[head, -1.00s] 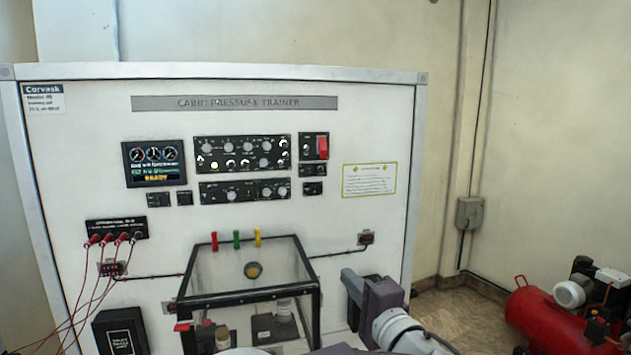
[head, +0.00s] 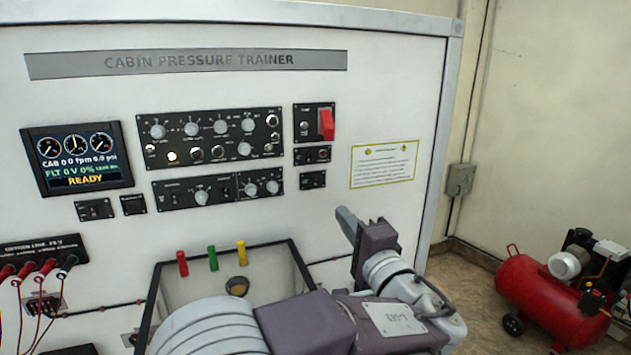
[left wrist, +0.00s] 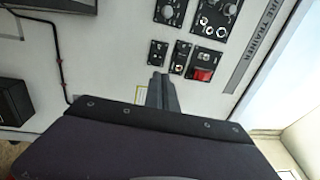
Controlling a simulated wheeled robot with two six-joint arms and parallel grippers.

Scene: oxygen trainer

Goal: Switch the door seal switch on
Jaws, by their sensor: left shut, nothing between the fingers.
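My left gripper (head: 347,222) is shut and empty in front of the white trainer panel (head: 400,110), below the yellow-edged placard (head: 384,164). It also shows in the left wrist view (left wrist: 158,78), its tips pointing toward a small black switch plate (left wrist: 157,53). In the head view that small plate (head: 312,180) is up and left of the tips, clear of them. Above it are another small plate (head: 312,155) and a plate with a red guard (head: 326,124). The labels are too small to read, so I cannot tell which switch is the door seal one. My right gripper is out of view.
A clear chamber (head: 188,262) with red, green and yellow handles stands out from the panel, partly hidden by my arm. Large knob panels (head: 210,138) and a display (head: 78,160) are to the left. A red compressor (head: 540,295) stands on the floor at right.

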